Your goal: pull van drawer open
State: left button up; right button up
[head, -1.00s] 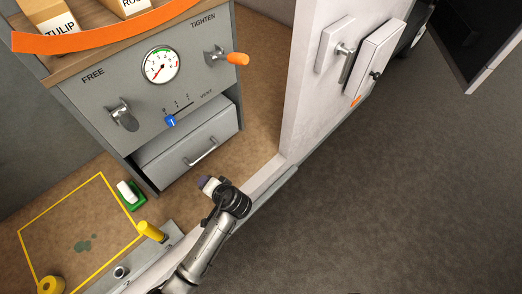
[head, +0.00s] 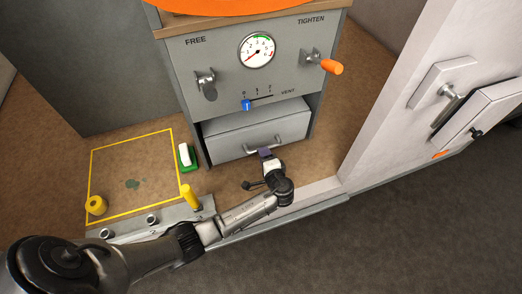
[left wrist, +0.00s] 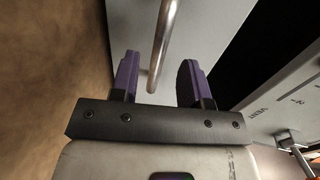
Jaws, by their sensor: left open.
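The grey van drawer (head: 228,144) sits at the bottom of the grey cabinet in the head view, its front standing out a little from the cabinet. Its bar handle (head: 282,146) is on the front face. My left gripper (head: 265,153) is at the handle, partly covering it. In the left wrist view my left gripper (left wrist: 158,82) is open, with its purple fingers on either side of the handle bar (left wrist: 163,45). The bar runs between the fingers; I cannot tell whether it touches either. My right gripper is not in view.
The cabinet (head: 183,62) carries a gauge (head: 257,50), an orange-tipped lever (head: 331,67) and a blue vent slider (head: 247,105). A green-and-white brush (head: 186,157), yellow peg (head: 191,197) and yellow roll (head: 96,205) are at left. A white door (head: 400,90) stands right.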

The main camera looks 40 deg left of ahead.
pick_arm(q)
jog(key=shift+b+x, duration=0.45)
jog(key=shift+x, duration=1.85)
jog(key=shift+c, duration=0.3)
grip_shut()
